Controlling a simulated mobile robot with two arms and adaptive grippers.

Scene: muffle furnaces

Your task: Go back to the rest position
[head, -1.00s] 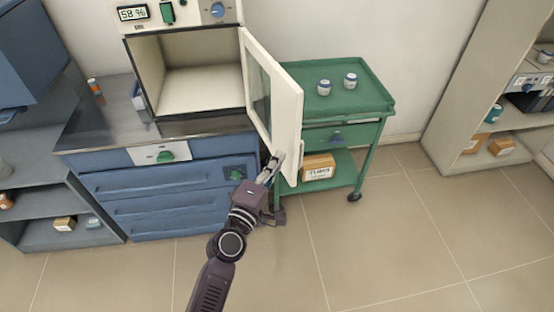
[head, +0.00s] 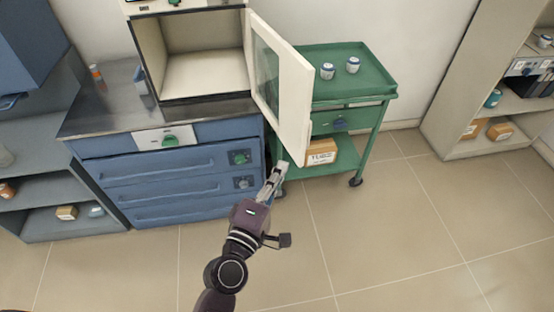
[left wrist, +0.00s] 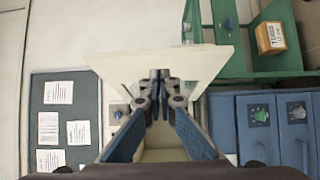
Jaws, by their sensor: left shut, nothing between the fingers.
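My left gripper (head: 275,180) is shut and empty in the head view, just below the lower edge of the open furnace door (head: 296,100), apart from it. In the left wrist view the shut fingers (left wrist: 160,80) show in front of the pale door (left wrist: 205,68). The furnace chamber (head: 203,72) stands open and looks empty, with the door swung out to the right. My right gripper is not in view.
A green trolley (head: 378,84) with two small jars (head: 327,71) (head: 353,65) on top and a carton (head: 321,152) below stands at the right. Blue drawers (head: 170,180) carry the furnace. Open shelves (head: 448,140) stand at far right. The floor in front is clear.

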